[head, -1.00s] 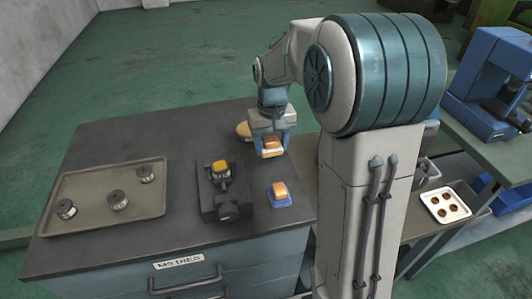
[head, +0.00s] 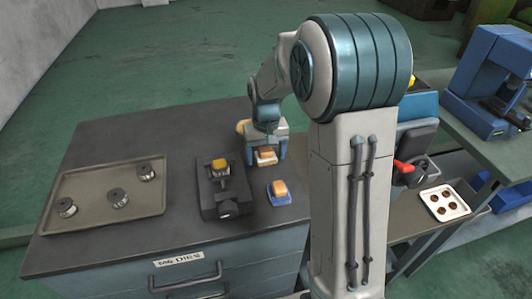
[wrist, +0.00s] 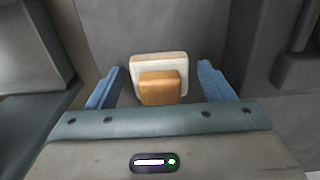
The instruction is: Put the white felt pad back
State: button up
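The white felt pad (wrist: 159,65) has a tan block handle (wrist: 163,89) on top. In the wrist view it sits between my two fingers, with a visible gap on each side. In the head view the pad (head: 267,161) is directly beneath my gripper (head: 267,150), at the right side of the dark bench top (head: 115,150). It appears to rest on the bench, though its underside is hidden. My gripper also shows in the wrist view (wrist: 160,80), open around the handle and apparently not touching it.
A blue-based pad with a tan handle (head: 279,193) lies nearer me. A black fixture with a yellow top (head: 222,190) stands to its left. A tray (head: 90,222) holds three metal dies. Another tan item (head: 240,126) is partly hidden behind my gripper. The bench's back left is clear.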

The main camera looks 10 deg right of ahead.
aim_at(266, 150)
notch_tip(266, 150, up, 12)
jog(key=s+f+t, duration=0.2)
jog(key=s, duration=1.9)
jog(key=shift+s+f+t, duration=0.15)
jog(key=shift+f+t, duration=0.2)
jog(key=shift+t, duration=0.05)
jog(key=shift+c, duration=0.2)
dwell(1.0)
